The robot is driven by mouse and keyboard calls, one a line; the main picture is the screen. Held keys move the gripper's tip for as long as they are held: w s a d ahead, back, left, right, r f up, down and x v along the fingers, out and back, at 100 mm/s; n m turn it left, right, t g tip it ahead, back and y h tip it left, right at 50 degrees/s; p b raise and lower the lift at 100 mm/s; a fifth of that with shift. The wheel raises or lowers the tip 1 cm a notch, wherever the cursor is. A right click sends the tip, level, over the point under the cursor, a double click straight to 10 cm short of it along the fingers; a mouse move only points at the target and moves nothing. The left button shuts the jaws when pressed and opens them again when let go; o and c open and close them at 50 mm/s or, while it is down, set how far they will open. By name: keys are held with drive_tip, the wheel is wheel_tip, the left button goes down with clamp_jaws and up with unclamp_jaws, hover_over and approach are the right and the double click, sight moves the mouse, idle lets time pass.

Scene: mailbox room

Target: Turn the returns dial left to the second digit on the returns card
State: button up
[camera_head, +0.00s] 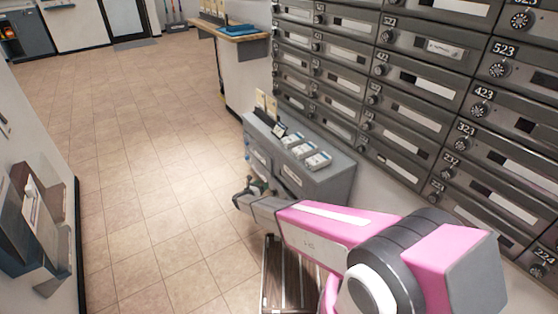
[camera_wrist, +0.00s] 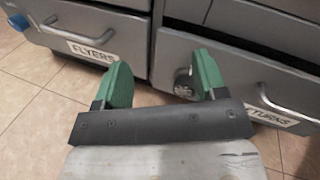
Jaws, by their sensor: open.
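A drawer with a label ending in "TURNS" (camera_wrist: 272,118) is at the right in the wrist view; the start of its label is hidden behind my gripper. A small dark round dial (camera_wrist: 183,83) is on its front, with a pale face. My gripper (camera_wrist: 162,68) is open with two green fingers. The dial shows between the fingers, close beside the right one, and I cannot tell whether they touch. In the head view my gripper (camera_head: 258,187) is in front of the grey cabinet (camera_head: 335,184). Upright cards (camera_head: 266,103) stand on its top, too small to read.
A drawer labelled FLYERS (camera_wrist: 90,50) is at the left in the wrist view. White stacks (camera_head: 304,152) lie on the cabinet top. A wall of mailboxes (camera_head: 400,85) with dials rises behind. A wooden slatted object (camera_head: 285,280) is below my arm. The tiled floor at left is clear.

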drive_tip(key=w+d+r+n+t+y, duration=0.1)
drive_tip(key=d+r+n+y, duration=0.1)
drive_tip(key=r+n+y, duration=0.4)
drive_tip(key=w+d+r+n+t+y, duration=0.15)
drive_tip(key=r+n+y, duration=0.25)
drive_tip(key=r+n, duration=0.45)
drive_tip(key=s+d+r+n+g+y, duration=0.4)
drive_tip(key=s+d+r+n+g, duration=0.1)
drive_tip(key=n, duration=0.7)
drive_tip(key=shift+s+d+r+g, duration=0.35)
drive_tip(key=shift+s+d+r, duration=0.55)
drive_tip(key=shift+s+r, duration=0.7)
drive_tip(key=shift+w+r+n, duration=0.25)
drive_tip(key=s+d+r+n+g+h, duration=0.1)
drive_tip(key=s+d+r+n+g, duration=0.2)
drive_tip(key=s+d, duration=0.3)
drive_tip(key=s+d+r+n+g+h, duration=0.1)
drive_tip(key=s+d+r+n+g, duration=0.3)
drive_tip(key=s, duration=0.8)
drive_tip(key=s+d+r+n+g+h, duration=0.1)
drive_tip(key=s+d+r+n+g, duration=0.2)
drive_tip(key=s+d+n, duration=0.3)
drive_tip(key=s+d+r, duration=0.1)
drive_tip(key=s+d, duration=0.3)
